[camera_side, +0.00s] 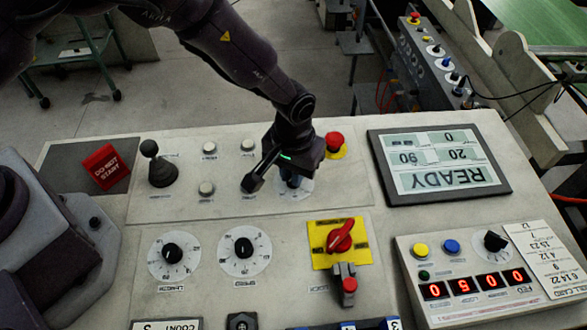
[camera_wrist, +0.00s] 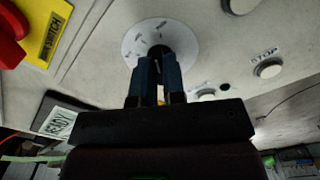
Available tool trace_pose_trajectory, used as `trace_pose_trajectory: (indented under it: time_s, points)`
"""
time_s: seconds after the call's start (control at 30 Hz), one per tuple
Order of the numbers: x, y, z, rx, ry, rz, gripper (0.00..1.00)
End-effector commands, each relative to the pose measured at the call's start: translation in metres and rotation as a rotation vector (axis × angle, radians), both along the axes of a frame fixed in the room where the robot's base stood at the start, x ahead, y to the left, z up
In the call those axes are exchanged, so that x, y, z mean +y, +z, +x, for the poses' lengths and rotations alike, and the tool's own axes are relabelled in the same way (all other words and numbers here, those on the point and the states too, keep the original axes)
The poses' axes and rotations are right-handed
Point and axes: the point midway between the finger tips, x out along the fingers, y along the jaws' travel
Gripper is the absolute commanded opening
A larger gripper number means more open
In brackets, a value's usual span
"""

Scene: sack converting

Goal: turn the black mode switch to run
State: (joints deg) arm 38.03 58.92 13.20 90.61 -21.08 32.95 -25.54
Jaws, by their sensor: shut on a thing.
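The black mode switch (camera_wrist: 160,50) sits on a round white dial plate (camera_wrist: 132,45) with small printed marks. In the side view only part of this dial plate (camera_side: 306,188) shows beside my fingers. My gripper (camera_side: 291,183) points down at the panel. In the wrist view my gripper (camera_wrist: 158,65) has its two blue fingers on either side of the knob, shut on it. The fingers hide most of the knob, so I cannot tell which mark it points to.
A red mushroom button (camera_side: 334,140) stands close behind my gripper. A READY display (camera_side: 440,165) is to the right. A red rotary handle (camera_side: 340,237) on a yellow plate is in front. A black joystick (camera_side: 160,168) and white buttons (camera_side: 207,188) are to the left.

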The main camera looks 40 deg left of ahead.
Motion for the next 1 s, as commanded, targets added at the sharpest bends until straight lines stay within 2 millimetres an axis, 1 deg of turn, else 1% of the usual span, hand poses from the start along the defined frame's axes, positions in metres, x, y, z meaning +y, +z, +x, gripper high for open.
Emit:
trace_pose_trajectory:
  time_s: [0.2,0.4,0.97,1.0]
  points:
    - [0.0,0.0008,0.001,-0.002,-0.13,-0.002,0.0]
    - [0.0001,0.0008,0.001,-0.002,-0.2,-0.002,0.0]
    - [0.0,0.0009,0.001,-0.003,-0.234,0.0,0.0]
    - [0.0,0.0009,0.001,-0.003,-0.234,0.0,0.17]
